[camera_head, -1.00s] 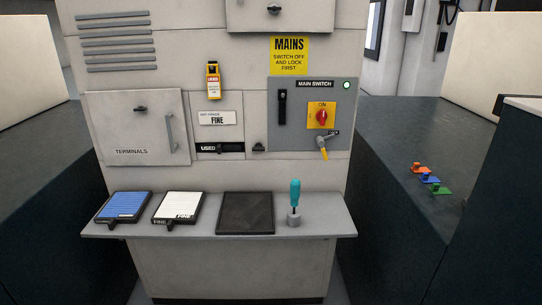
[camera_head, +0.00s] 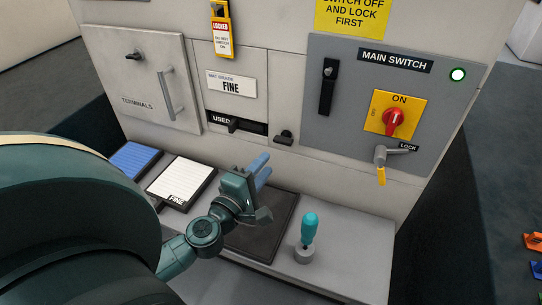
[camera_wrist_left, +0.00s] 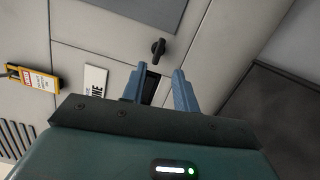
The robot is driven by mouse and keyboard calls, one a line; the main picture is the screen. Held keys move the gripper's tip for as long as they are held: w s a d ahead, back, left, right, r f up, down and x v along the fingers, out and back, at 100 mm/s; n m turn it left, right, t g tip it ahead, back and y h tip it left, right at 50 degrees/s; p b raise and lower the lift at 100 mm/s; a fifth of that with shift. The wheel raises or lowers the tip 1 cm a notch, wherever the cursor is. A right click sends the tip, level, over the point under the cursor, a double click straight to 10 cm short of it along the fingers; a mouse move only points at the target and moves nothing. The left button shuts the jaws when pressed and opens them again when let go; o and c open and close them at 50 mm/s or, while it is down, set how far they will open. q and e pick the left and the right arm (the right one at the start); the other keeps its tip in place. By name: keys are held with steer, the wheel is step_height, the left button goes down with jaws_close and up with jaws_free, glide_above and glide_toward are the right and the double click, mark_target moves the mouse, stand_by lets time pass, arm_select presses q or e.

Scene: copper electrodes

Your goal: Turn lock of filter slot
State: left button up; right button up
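The filter slot (camera_head: 238,124) is a dark opening marked USED below the FINE plate, with a black tab in it. The slot's lock is a small black knob (camera_head: 284,137) just right of the slot. In the left wrist view the knob (camera_wrist_left: 158,48) shows just beyond the fingertips, roughly centred between them. My left gripper (camera_head: 262,167) is in front of and below the knob in the head view, apart from it. In the left wrist view my left gripper (camera_wrist_left: 159,70) has its blue fingers apart with nothing between them. The right gripper is out of view.
A shelf (camera_head: 345,268) below holds a blue filter (camera_head: 132,158), a white filter (camera_head: 181,182), a dark mat (camera_head: 250,242) and a teal-handled tool (camera_head: 310,228). The main switch (camera_head: 393,122) reads ON, with a lock lever (camera_head: 381,155) below. My left arm covers the lower left.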

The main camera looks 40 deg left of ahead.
mark_target(282, 144)
arm_select(q)
steer(key=shift+w+a+r, duration=0.1)
steer(key=shift+w+a, duration=0.1)
steer(key=shift+w, duration=1.55)
steer(key=shift+w+a, duration=0.2)
steer(key=shift+w, duration=1.55)
steer(key=shift+w, duration=0.35)
jaws_close()
